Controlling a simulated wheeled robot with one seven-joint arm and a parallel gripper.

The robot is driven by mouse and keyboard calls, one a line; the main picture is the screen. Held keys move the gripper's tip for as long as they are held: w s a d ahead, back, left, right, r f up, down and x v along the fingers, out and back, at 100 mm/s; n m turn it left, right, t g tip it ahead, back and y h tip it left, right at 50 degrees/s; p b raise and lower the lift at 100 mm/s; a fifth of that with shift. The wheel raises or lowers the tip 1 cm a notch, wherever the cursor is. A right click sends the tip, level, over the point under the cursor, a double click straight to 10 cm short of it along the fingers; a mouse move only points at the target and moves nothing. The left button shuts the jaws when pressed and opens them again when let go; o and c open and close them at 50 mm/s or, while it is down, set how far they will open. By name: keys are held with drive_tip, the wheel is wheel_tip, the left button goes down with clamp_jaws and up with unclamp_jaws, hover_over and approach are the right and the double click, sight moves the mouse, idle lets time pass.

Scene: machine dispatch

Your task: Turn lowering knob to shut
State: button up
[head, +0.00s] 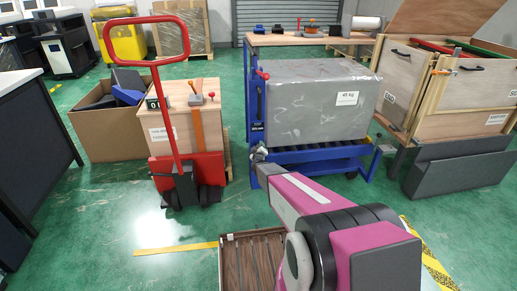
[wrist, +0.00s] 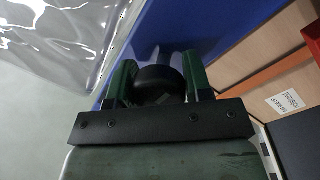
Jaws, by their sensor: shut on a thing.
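The lowering knob (wrist: 160,84) is a round black knob in front of a blue panel (wrist: 186,28) in the wrist view. My gripper (wrist: 157,76) has one dark green finger on each side of it and is shut on it. The marking or turn position of the knob cannot be read. In the head view my gripper (head: 258,153) is small at the end of my arm, by the left end of the blue lift cart (head: 256,118). The knob cannot be made out there.
A wrapped grey load labelled 45 kg (head: 318,112) sits on the cart. A red-tipped lever (head: 262,74) rises at its left end. A red pallet truck (head: 180,172) and a wooden crate (head: 203,120) stand left. An open slatted box (head: 252,260) lies on the floor below my arm.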

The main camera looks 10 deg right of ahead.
drive_tip(key=shift+m, duration=0.3)
drive_tip(key=m, duration=0.3)
drive_tip(key=shift+g, duration=0.3)
drive_tip(key=m, duration=0.4)
drive_tip(key=shift+m+y, duration=0.3)
drive_tip(key=shift+y, duration=0.1)
drive_tip(key=m+y, duration=0.1)
drive_tip(key=m, duration=0.3)
drive_tip(key=shift+g, duration=0.3)
drive_tip(key=m, duration=0.4)
drive_tip(key=shift+d+f+y, duration=0.1)
drive_tip(key=shift+y, duration=0.3)
drive_tip(key=o, duration=0.9)
drive_tip(key=shift+s, duration=0.1)
